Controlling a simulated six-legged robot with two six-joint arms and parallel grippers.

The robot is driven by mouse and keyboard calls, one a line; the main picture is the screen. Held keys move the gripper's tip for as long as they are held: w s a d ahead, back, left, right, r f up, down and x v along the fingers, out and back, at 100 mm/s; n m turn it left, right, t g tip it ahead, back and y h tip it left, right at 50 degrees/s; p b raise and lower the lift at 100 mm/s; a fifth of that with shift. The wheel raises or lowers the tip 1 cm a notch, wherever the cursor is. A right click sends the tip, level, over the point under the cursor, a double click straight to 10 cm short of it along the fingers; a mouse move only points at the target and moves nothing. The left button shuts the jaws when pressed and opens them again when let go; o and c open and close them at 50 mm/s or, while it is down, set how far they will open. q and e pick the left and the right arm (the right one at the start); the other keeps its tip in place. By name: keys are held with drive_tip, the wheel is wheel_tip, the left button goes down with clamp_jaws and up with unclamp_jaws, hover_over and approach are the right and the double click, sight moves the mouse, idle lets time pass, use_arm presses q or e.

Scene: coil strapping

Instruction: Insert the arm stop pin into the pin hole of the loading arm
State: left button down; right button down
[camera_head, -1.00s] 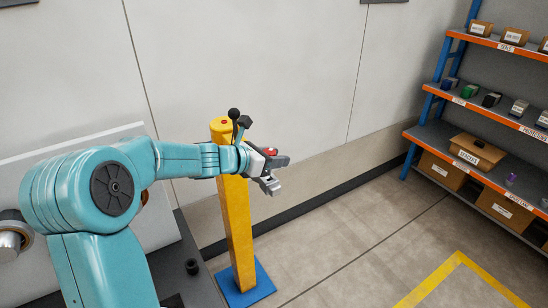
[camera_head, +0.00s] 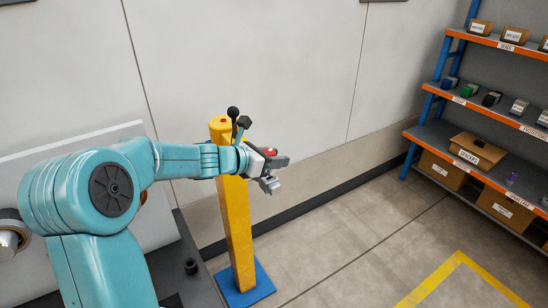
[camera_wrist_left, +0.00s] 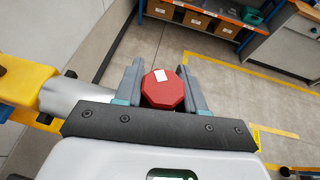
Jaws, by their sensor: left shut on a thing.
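A red, eight-sided knob with a small white label (camera_wrist_left: 163,89), which looks like the head of the arm stop pin, sits between the two grey fingers of my left gripper (camera_wrist_left: 162,84). The fingers are shut on it. In the head view a bit of its red (camera_head: 270,152) shows between the fingers of my left gripper (camera_head: 272,173). The pin's shaft is hidden. I cannot make out the loading arm's pin hole in either view. My right gripper is not in view.
A yellow post (camera_head: 236,225) on a blue base plate (camera_head: 246,286) stands close behind my left wrist. A shelf rack (camera_head: 425,135) with boxes is at the right. The floor between them is clear, with a yellow line (camera_head: 430,283).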

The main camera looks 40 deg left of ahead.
sight(273, 175)
use_arm(q)
drive_tip(key=shift+s+f+b, duration=0.1)
drive_tip(key=shift+f+b, duration=0.3)
drive_tip(key=shift+f, duration=0.1)
drive_tip(key=shift+f, duration=0.1)
drive_tip(key=shift+f+b, duration=1.5)
drive_tip(key=shift+b, duration=0.05)
drive_tip(key=c, duration=0.6)
unclamp_jaws()
drive_tip(key=shift+d+r, duration=0.1)
drive_tip(key=shift+r, duration=0.05)
drive_tip(key=shift+f, duration=0.2)
drive_tip(key=shift+s, duration=0.1)
